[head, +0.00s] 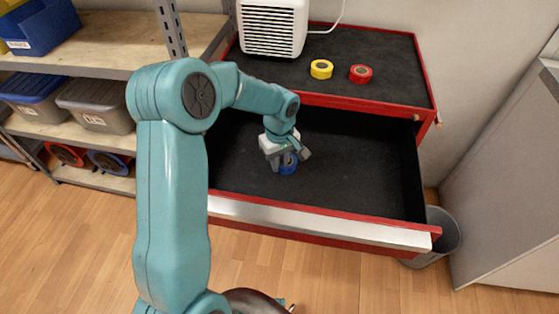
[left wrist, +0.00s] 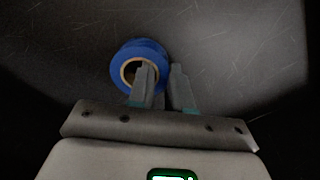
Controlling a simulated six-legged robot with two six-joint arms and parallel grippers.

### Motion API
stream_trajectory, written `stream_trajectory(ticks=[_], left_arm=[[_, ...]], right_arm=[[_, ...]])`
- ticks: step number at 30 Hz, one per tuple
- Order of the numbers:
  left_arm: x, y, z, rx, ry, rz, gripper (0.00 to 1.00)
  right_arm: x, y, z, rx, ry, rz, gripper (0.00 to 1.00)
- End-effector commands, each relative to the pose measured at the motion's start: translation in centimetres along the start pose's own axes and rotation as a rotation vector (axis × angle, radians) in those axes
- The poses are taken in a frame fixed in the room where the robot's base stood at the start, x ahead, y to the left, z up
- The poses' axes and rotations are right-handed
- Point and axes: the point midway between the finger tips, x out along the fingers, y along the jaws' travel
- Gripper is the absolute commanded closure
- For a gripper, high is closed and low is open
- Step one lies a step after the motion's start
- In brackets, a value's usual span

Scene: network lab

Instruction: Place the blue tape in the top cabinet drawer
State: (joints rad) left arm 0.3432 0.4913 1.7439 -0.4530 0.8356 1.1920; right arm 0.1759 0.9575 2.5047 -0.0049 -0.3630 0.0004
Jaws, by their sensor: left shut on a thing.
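The blue tape (head: 288,165) is a small blue roll inside the open top drawer (head: 360,170) of the red cabinet. My left gripper (head: 286,156) reaches down into the drawer and is shut on the roll. In the left wrist view the blue tape (left wrist: 118,72) shows its tan core, with one finger in the core and the other outside the ring wall; the left gripper (left wrist: 163,82) is seen from behind. The roll is at or very near the dark drawer floor; I cannot tell if it touches. My right gripper is not in view.
A yellow tape roll (head: 321,69), a red tape roll (head: 361,74) and a white device (head: 272,27) stand on the cabinet top (head: 395,70). A shelf with bins (head: 95,105) is at the left. A grey waste bin (head: 440,235) is at the right. The drawer's right part is empty.

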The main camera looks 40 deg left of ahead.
Motion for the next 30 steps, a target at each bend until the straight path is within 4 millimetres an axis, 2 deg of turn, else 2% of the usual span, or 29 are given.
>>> stream_trajectory(ticks=[8, 9, 11, 19, 23, 26, 30], left_arm=[[0.4, 0.0, 0.0, 0.000, 0.000, 0.000, 1.00], [0.3, 0.0, 0.0, 0.000, 0.001, 0.001, 0.75], [0.2, 0.0, 0.0, 0.000, 0.000, 0.000, 0.55], [0.2, 0.0, 0.0, 0.000, 0.000, 0.000, 0.55], [-0.7, 0.1, -0.1, 0.000, 0.002, 0.002, 0.55], [-2.5, 0.1, -0.1, 0.000, 0.004, 0.004, 0.55], [-5.9, 0.1, -0.1, 0.000, 0.004, 0.004, 0.55]], right_arm=[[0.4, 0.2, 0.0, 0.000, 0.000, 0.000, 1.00], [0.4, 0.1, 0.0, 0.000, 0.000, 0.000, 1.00], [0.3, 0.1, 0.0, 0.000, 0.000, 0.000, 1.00], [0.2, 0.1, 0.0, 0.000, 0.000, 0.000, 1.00], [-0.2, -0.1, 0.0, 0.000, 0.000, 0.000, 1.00], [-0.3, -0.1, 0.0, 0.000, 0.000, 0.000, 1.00], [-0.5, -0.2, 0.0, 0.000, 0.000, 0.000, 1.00]])
